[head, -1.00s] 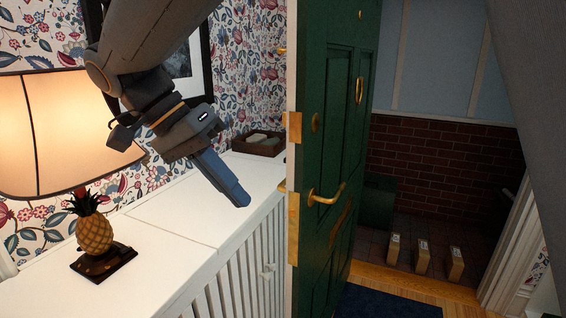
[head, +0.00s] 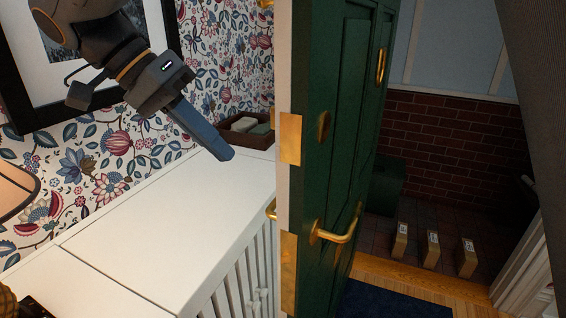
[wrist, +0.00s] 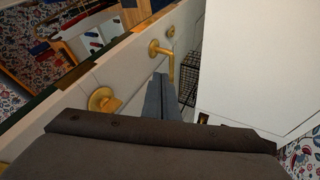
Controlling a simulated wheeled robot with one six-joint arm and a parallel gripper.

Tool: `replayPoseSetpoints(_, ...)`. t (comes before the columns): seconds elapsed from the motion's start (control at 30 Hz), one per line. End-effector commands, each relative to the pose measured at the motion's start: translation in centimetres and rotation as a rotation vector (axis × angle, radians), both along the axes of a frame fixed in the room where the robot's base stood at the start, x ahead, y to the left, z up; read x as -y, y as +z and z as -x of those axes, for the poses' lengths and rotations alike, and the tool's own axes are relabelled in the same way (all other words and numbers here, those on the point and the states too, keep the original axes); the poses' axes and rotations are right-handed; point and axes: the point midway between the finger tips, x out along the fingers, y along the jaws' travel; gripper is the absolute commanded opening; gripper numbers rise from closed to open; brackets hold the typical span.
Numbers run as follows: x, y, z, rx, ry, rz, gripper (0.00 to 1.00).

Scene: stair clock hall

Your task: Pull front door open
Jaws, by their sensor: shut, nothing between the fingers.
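The green front door (head: 335,130) stands open in the head view, its edge toward me and the doorway showing to its right. A brass lever handle (head: 335,232) sits on its green face. My gripper (head: 228,153) is left of the door edge, above the white cabinet, shut and empty. In the wrist view, my gripper (wrist: 164,90) points toward the door's pale other face (wrist: 130,70). A brass handle (wrist: 168,52) there shows just beyond the fingertips. I cannot tell whether they touch it.
The white slatted cabinet (head: 170,225) stands close along the left wall, with a dark tray (head: 247,132) at its far end.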

Motion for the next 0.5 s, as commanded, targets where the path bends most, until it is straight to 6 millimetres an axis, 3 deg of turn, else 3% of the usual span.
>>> replayPoseSetpoints(0.17,0.6,-0.9,0.0,-0.001,0.005,0.001,0.0)
replayPoseSetpoints(0.5,4.2,-5.9,-0.9,-0.003,0.007,0.002,0.0)
